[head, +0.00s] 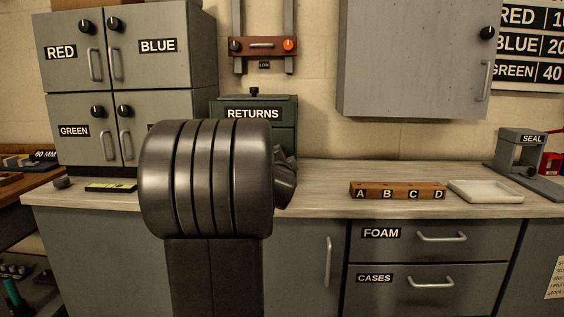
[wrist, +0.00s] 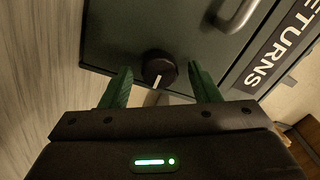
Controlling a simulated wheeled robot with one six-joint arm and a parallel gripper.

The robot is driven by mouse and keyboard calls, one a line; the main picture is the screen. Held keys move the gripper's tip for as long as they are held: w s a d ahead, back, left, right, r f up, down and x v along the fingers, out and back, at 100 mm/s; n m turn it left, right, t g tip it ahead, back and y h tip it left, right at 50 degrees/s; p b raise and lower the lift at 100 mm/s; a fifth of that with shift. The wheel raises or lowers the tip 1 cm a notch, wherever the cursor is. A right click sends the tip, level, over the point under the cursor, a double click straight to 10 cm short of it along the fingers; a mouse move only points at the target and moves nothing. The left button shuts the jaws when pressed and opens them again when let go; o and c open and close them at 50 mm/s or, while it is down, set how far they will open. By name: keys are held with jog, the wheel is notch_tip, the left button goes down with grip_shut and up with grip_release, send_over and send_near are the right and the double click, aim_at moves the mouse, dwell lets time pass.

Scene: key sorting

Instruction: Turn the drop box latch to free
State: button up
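The drop box (head: 254,103) is a dark green-grey box labelled RETURNS, standing on the counter against the wall; my arm hides its lower left part in the head view. In the wrist view its front (wrist: 205,45) fills the upper middle, turned on its side. The latch (wrist: 159,68) is a round black knob with a white pointer mark, low on that front. My gripper (wrist: 160,92) is open, with one green finger on each side of the knob and a gap to both. The fingertips are near the knob; I cannot tell whether they reach around it. My gripper is hidden in the head view.
A metal handle (wrist: 238,14) is on the box front near the latch. The pale counter (head: 320,190) is clear right of my arm up to a wooden A-B-C-D rack (head: 398,191) and white tray (head: 486,191). Grey lockers (head: 75,75) stand left.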

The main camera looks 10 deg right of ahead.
jog(key=shift+s, duration=0.1)
jog(key=p+v, duration=0.2)
jog(key=v, duration=1.1)
jog(key=shift+s, duration=0.3)
jog(key=shift+a, duration=0.1)
jog(key=b+x, duration=0.2)
jog(key=x, duration=1.1)
jog(key=shift+w, duration=0.4)
jog(key=shift+s, duration=0.1)
